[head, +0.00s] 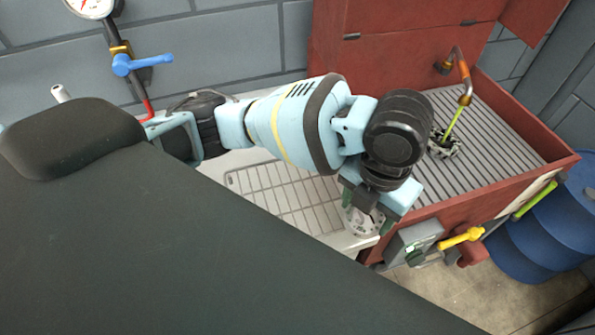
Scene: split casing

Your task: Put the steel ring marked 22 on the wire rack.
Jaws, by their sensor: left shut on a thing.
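My left gripper (367,212) points down at the right end of the pale worktop, near the front edge of the red basin. It is shut on a grey steel ring (362,224) with holes in its face. The ring's upper part is hidden by the gripper, and no number can be read on it. The wire rack (282,196) lies on the worktop to the left of the ring. I cannot tell whether the ring touches anything below. My right gripper is not in view.
The red basin (549,166) has a ribbed floor, with another grey metal part (443,144) under a bent spout (463,82). A grey box (412,243) and a yellow handle (461,238) stick out from its front. A blue drum (545,235) stands at the right.

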